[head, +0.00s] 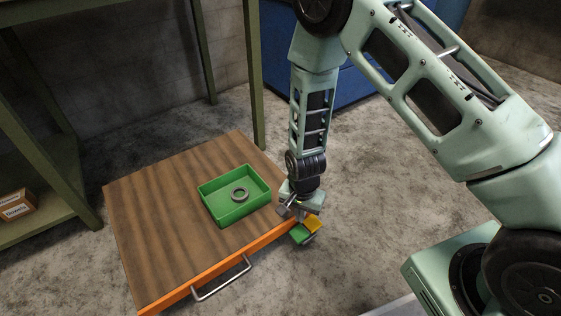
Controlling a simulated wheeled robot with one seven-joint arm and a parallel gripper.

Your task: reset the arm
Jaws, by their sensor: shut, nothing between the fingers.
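My arm reaches in from the right in the head view and bends down near the right corner of a wooden-topped surface (150,220). My gripper (306,232) is at its lower end, with green and yellow-orange finger parts. It is shut and holds nothing. It hangs just beyond the orange front edge, to the right of the green tray (212,209), apart from it. The wrist hides part of the surface's right corner.
A metal handle (222,281) sticks out from the orange edge. A green-framed shelf (60,200) with a small box (15,205) stands left. A blue cabinet (345,75) stands behind. Concrete floor is open at centre right.

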